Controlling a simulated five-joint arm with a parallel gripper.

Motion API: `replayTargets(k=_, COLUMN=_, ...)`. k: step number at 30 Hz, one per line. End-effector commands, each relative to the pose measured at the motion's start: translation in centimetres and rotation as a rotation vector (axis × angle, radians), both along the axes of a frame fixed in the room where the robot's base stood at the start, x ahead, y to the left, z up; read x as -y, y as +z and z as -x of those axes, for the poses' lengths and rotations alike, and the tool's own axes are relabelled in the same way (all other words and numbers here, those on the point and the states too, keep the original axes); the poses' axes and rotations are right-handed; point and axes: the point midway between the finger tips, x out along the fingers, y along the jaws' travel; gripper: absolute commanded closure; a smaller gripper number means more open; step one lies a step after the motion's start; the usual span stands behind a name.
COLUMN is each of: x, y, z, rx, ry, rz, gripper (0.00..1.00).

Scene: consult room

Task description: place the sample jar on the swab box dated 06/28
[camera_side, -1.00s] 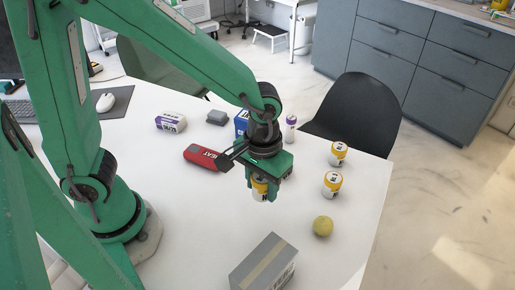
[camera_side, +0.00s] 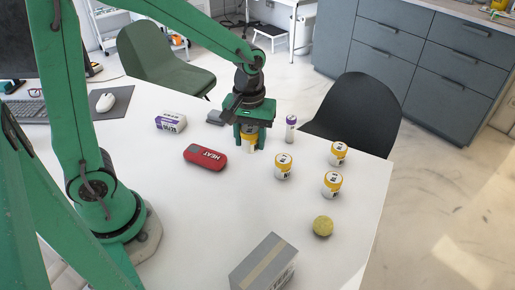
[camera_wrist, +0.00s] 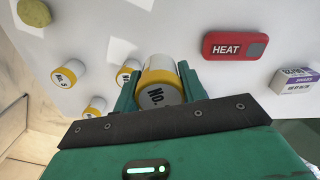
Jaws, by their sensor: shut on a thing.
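My gripper (camera_side: 252,143) is shut on a white sample jar with a yellow band (camera_side: 250,138); in the wrist view the jar (camera_wrist: 160,84) sits between the jaws, its label reading "No." with the rest hidden. I cannot tell whether it touches anything below. A white and purple box (camera_side: 171,122) lies left of my gripper; it also shows in the wrist view (camera_wrist: 296,82), where its date is too small to read surely. A blue box seen earlier near my gripper's present place is hidden.
Three similar jars (camera_side: 284,167) (camera_side: 333,184) (camera_side: 339,153) stand to the right. A red HEAT case (camera_side: 205,157), a grey block (camera_side: 215,117), a purple-capped bottle (camera_side: 291,128), a yellow-green ball (camera_side: 323,226) and a cardboard box (camera_side: 264,264) are on the table.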

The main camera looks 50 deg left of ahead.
Motion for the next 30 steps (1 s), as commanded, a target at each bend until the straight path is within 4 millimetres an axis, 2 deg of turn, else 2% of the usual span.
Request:
replayTargets(k=1, x=-1.3, y=0.2, z=-0.3, rx=0.000, ry=0.041, rz=0.000, gripper=0.82)
replayTargets(k=6, x=-5.1, y=0.7, z=-1.0, rx=0.000, ry=0.164, rz=0.000, gripper=0.82)
replayTargets(k=14, x=-11.2, y=1.5, z=-1.1, rx=-0.001, ry=0.352, rz=-0.001, gripper=0.82)
replayTargets(k=24, x=-19.1, y=2.6, z=0.4, rx=0.001, ry=0.596, rz=0.000, gripper=0.82)
replayTargets(k=30, x=-22.7, y=3.1, z=1.7, rx=-0.001, ry=0.710, rz=0.000, gripper=0.82)
